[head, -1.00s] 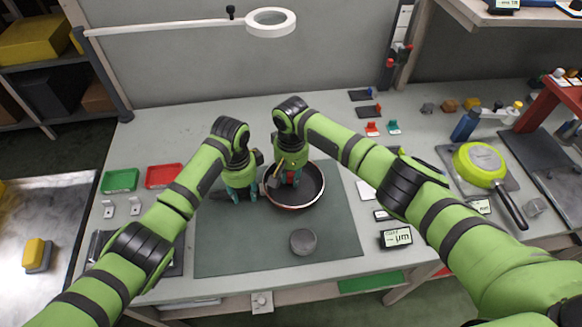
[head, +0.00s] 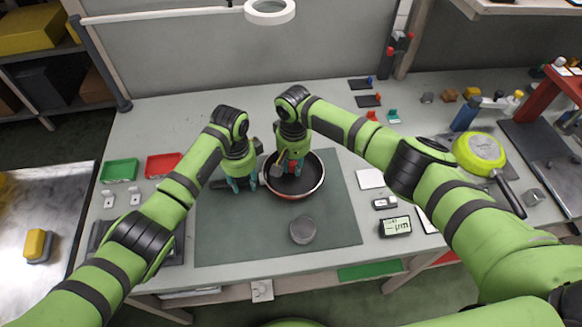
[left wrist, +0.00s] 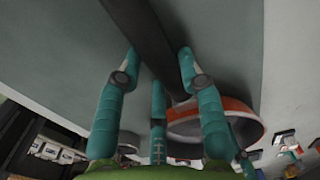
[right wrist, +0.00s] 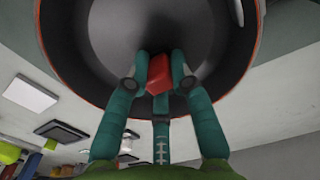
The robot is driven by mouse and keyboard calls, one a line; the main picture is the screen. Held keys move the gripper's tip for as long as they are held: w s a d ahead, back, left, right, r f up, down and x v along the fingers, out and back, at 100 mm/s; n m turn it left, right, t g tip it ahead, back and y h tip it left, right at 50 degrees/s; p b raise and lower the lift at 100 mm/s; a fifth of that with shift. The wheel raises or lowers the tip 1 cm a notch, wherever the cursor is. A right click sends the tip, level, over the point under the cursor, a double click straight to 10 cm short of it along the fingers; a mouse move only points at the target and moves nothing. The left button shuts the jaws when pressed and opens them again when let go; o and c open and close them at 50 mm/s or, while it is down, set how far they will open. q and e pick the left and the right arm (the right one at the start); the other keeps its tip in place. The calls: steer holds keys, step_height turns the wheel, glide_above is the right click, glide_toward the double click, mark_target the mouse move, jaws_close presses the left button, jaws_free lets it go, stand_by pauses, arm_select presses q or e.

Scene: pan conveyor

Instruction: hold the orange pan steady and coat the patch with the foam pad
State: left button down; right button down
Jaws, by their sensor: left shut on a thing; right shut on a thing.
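The orange-rimmed pan (head: 319,188), dark inside, sits on the grey-green mat. My left gripper (head: 241,185) is shut on its dark handle (head: 217,184), to the left of the pan; the handle passes between the fingers in the left wrist view (left wrist: 140,28). My right gripper (head: 291,168) points down over the pan's inside and is shut on a small red block (right wrist: 159,74), which seems to be the pad's grip. The foam itself is hidden under the block and fingers.
A grey round puck (head: 303,231) stands on the mat (head: 240,235) in front of the pan. Red (head: 164,165) and green (head: 120,171) trays lie at left. A yellow-green pan (head: 480,150) and a small display (head: 396,226) are at right.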

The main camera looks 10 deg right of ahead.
mark_target(295, 184)
steer(key=shift+s, duration=1.9)
arm_select(q)
steer(key=shift+r, duration=0.1)
arm_select(e)
steer(key=shift+w+a, duration=0.1)
steer(key=shift+w, duration=1.8)
steer(key=shift+r, duration=4)
